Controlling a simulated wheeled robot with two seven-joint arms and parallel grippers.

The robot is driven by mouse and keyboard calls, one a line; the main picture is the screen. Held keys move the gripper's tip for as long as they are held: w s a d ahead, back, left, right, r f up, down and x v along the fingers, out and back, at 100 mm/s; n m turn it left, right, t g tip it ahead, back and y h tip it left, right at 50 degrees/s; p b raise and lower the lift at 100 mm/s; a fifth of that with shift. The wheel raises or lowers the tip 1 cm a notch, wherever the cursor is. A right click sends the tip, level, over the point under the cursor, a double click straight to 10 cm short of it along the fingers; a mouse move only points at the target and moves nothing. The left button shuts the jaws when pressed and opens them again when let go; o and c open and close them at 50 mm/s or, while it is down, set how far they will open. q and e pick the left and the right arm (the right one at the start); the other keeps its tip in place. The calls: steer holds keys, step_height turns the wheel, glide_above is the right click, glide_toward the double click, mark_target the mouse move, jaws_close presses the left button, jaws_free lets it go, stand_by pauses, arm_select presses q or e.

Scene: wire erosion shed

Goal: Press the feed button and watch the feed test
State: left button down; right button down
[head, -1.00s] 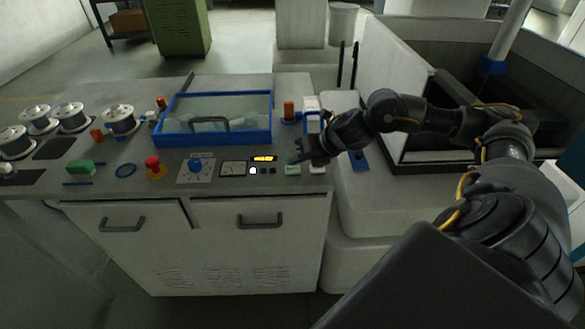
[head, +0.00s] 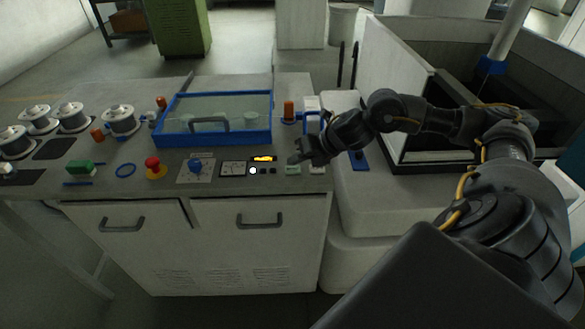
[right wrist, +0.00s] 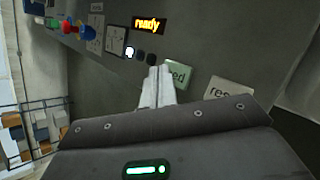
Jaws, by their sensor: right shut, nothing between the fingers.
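The green feed button (right wrist: 178,74) is on the grey panel in the right wrist view; its visible letters end in "ed". In the head view it is a small pale green patch (head: 293,169) near the panel's front right. My right gripper (head: 294,160) is just above it. The right wrist view shows its fingers (right wrist: 157,74) shut together and empty, tips beside the button's left edge; I cannot tell if they touch. The amber display (right wrist: 149,25) reads "ready". One white lamp (right wrist: 130,51) is lit beside two dark ones. My left gripper is not in view.
A pale button (right wrist: 228,90) starting "res" lies to the right of the feed button. A red mushroom knob (head: 153,163) and a blue dial (head: 196,166) are farther left. A blue-framed clear cover (head: 215,138) lies behind, with spools (head: 119,119) to its left.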

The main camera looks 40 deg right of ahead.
mark_target(296, 170)
steer(key=shift+f, duration=0.1)
stand_by(0.3)
steer(key=shift+f+b, duration=0.3)
steer(key=shift+b, duration=0.15)
steer(key=shift+f+b, duration=0.4)
stand_by(0.5)
steer(key=shift+r, duration=0.1)
steer(key=shift+r+p, duration=0.7)
steer(key=shift+r, duration=0.05)
step_height(296, 170, up, 5)
steer(key=p, duration=0.4)
stand_by(0.9)
